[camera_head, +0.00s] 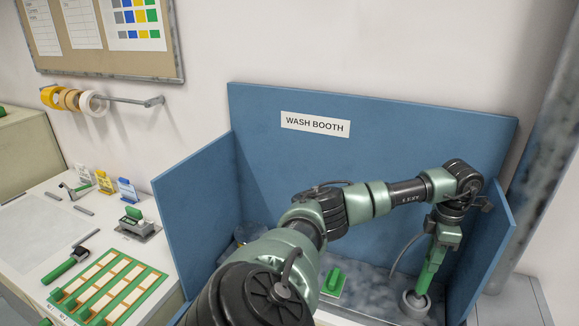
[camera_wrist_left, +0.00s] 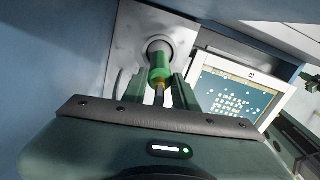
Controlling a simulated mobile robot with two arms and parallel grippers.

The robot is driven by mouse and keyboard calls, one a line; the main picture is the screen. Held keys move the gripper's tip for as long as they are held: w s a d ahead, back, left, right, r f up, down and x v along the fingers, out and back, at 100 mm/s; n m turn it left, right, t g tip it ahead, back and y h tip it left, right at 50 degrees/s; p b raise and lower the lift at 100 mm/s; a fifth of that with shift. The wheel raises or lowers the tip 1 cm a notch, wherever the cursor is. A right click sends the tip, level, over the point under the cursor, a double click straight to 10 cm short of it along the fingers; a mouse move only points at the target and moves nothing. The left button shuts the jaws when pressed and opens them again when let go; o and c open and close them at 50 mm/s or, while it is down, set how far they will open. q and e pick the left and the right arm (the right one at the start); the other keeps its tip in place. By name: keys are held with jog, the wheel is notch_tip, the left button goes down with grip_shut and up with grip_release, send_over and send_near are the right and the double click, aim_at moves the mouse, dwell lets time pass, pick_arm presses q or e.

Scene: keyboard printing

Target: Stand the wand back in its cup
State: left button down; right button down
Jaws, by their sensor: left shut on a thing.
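The wand (camera_head: 429,272) is green and slightly tilted, with its lower end at the mouth of a round grey cup (camera_head: 408,311) on the wash booth floor. My left gripper (camera_head: 437,243) is shut on the wand above the cup. In the left wrist view the wand (camera_wrist_left: 160,74) shows between the fingers of my left gripper (camera_wrist_left: 158,92), and its far end overlaps the opening of the cup (camera_wrist_left: 163,44). I cannot tell how deep the end sits in it. My right gripper is not in view.
Blue booth panels (camera_head: 375,140) stand behind and on both sides of the cup. A green-handled piece (camera_head: 334,281) is on the booth floor left of it. A framed screen (camera_wrist_left: 236,93) shows in the left wrist view. The table at left holds a green rack (camera_head: 108,290) and small tools.

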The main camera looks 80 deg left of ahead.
pick_arm(q)
jog(key=shift+f+b, duration=0.55)
jog(key=shift+f, duration=0.35)
jog(key=c, duration=1)
grip_release()
notch_tip(320, 180, up, 6)
jog(key=p, duration=0.4)
jog(key=shift+r, duration=0.15)
